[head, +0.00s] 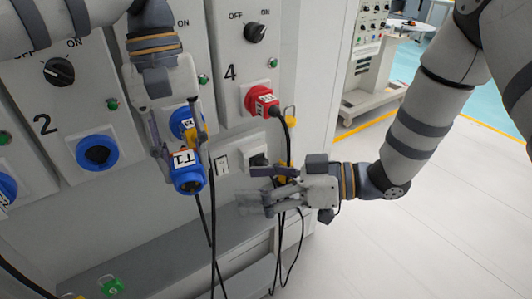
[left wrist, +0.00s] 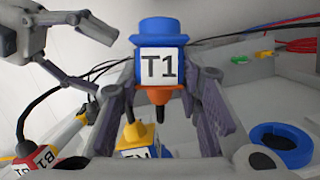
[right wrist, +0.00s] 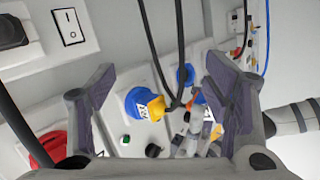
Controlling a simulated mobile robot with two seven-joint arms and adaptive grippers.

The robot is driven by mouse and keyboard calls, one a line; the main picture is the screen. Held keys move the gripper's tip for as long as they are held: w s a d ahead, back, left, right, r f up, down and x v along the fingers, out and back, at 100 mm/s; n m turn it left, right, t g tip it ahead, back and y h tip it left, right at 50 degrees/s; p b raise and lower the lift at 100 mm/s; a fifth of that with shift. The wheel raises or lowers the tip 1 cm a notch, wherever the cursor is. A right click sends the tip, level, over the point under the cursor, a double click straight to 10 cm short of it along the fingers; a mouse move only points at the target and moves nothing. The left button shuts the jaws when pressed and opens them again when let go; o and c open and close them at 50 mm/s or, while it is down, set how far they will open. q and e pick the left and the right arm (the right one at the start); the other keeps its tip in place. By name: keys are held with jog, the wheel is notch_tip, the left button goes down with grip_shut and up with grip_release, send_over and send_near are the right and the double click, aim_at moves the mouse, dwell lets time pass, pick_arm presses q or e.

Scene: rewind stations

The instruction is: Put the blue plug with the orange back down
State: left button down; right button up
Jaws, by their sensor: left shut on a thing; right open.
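The blue plug (head: 188,180) labelled T1 is held between the fingers of my left gripper (head: 181,150), in front of the panel. In the left wrist view the plug (left wrist: 162,66) shows its label and its orange back (left wrist: 160,95), with both fingers (left wrist: 160,105) closed around it. A dark cable hangs below it in the head view. My right gripper (head: 252,190) is open and empty, right of the held plug and near the hanging cables. The right wrist view shows its spread fingers (right wrist: 160,70) with nothing gripped.
A blue plug with a yellow back (right wrist: 150,105) sits in a panel socket behind the held plug. A red plug (head: 261,102) sits in station 4. Station 2's blue socket (head: 97,152) is empty. A grey ledge (head: 245,228) runs below; a green item (head: 112,286) lies lower left.

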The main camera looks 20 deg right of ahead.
aim_at(183, 171)
jog(key=s+r+n+g+y, duration=0.3)
jog(key=r+n+g, duration=0.25)
jog(key=r, duration=0.35)
jog(key=shift+n+t, duration=0.35)
jog(key=shift+n, duration=0.1)
jog(key=a, duration=0.3)
jog(key=w+a, duration=0.1)
jog(key=a, duration=0.7)
jog(key=shift+w+a+f, duration=0.1)
jog(key=shift+w+f, duration=0.05)
jog(key=shift+f, duration=0.1)
jog(key=c, duration=1)
pick_arm(q)
jog(key=c, duration=1.1)
grip_release()
